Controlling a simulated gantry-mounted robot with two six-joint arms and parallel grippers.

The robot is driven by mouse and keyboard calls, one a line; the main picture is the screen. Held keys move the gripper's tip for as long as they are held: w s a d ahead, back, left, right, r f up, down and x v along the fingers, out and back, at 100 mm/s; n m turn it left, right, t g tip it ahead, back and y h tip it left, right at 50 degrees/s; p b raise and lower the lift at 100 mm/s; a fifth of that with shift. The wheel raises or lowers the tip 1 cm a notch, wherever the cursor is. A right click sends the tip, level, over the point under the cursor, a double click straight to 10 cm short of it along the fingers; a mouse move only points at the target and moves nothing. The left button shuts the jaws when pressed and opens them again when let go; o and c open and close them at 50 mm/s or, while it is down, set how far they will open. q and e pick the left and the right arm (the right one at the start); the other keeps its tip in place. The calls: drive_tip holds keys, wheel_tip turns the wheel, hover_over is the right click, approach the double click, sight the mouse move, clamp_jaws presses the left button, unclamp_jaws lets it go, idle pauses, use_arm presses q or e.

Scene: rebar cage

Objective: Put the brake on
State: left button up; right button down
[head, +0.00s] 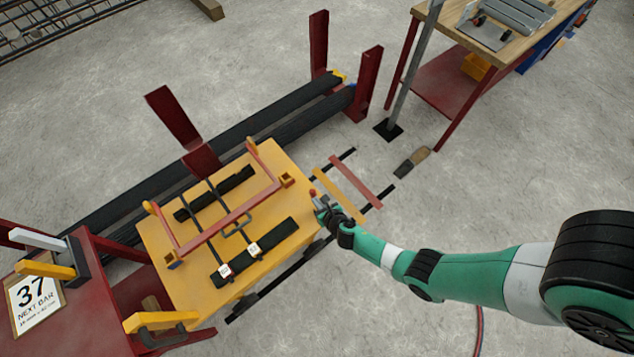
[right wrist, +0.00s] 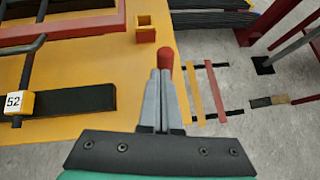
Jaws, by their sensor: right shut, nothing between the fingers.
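A yellow cart (head: 195,262) stands on dark floor rails, with a red frame (head: 228,218) and black bars on its top. A small red-tipped lever (head: 313,193) shows at the cart's right edge; it is likely the brake. In the right wrist view its red knob (right wrist: 165,60) stands just beyond my fingertips. My right gripper (head: 322,203) is shut and empty, close beside the lever; I cannot tell if it touches. It also shows in the right wrist view (right wrist: 161,75), and hides the lever's lower part. My left gripper is not in view.
A yellow bar and a red bar (head: 355,182) cross the rails right of the cart. A grey post (head: 412,70) and wooden workbench (head: 455,15) stand at upper right. Dark long bars (head: 240,135) lie behind the cart. A red table with a "37" sign (head: 36,300) is at left.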

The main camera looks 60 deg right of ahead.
drive_tip(key=shift+w+d+f+b, duration=0.2)
drive_tip(key=shift+w+d, duration=0.15)
drive_tip(key=shift+w, duration=0.2)
drive_tip(key=shift+w+d+f+b, duration=0.15)
drive_tip(key=shift+w+d, duration=0.15)
drive_tip(key=shift+w, duration=0.2)
drive_tip(key=shift+s+f, duration=0.1)
drive_tip(key=shift+f, duration=0.05)
drive_tip(key=s+a+r+p, duration=0.2)
drive_tip(key=r+p, duration=0.3)
drive_tip(key=r, duration=0.1)
drive_tip(key=s+a+r+p, duration=0.2)
drive_tip(key=r+p, duration=0.4)
drive_tip(key=shift+s, duration=0.35)
